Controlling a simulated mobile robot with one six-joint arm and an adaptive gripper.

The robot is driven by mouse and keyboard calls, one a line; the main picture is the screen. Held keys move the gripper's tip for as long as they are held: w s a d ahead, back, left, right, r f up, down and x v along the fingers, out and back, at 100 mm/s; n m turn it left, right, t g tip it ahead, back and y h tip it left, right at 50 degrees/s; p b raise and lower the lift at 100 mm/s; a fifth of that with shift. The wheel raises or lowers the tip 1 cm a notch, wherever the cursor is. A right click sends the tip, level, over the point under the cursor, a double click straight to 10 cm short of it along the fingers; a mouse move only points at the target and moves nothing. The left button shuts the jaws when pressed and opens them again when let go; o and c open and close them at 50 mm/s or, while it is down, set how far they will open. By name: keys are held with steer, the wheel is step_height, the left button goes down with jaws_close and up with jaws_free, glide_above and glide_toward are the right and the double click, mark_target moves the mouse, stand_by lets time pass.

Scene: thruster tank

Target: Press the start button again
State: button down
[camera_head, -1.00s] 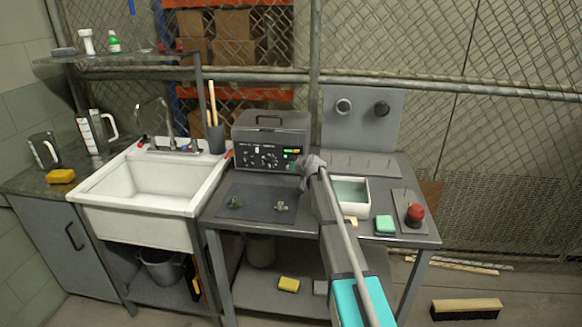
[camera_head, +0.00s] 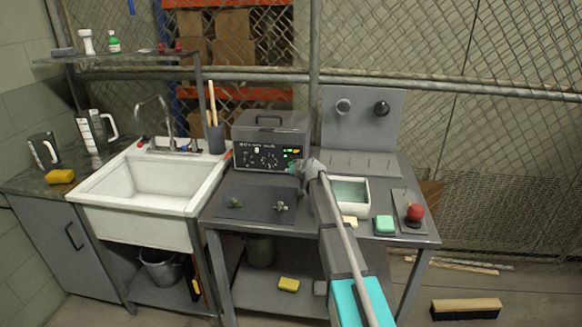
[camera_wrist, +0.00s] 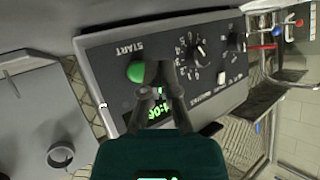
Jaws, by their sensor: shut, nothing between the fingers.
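The grey ultrasonic-cleaner-like machine (camera_head: 270,140) with a lidded top and handle stands at the back of the table. Its dark front panel (camera_wrist: 190,60) fills much of the wrist view, upside down, with dials and a lit green display (camera_wrist: 152,112). The round green start button (camera_wrist: 136,72) sits beside the word START. My gripper (camera_wrist: 159,68) is shut and empty, its tips right by the button's edge in the wrist view; I cannot tell whether they touch it. In the head view my gripper (camera_head: 300,168) is at the panel's lower right and hides the button's surroundings.
A dark mat (camera_head: 256,204) with small parts lies in front of the machine. The sink (camera_head: 150,190) is at left.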

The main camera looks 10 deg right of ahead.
steer(key=shift+s+a, duration=0.3)
steer(key=shift+s, duration=0.55)
steer(key=shift+s+a, duration=0.25)
steer(key=shift+s, duration=0.6)
steer(key=shift+r, duration=0.1)
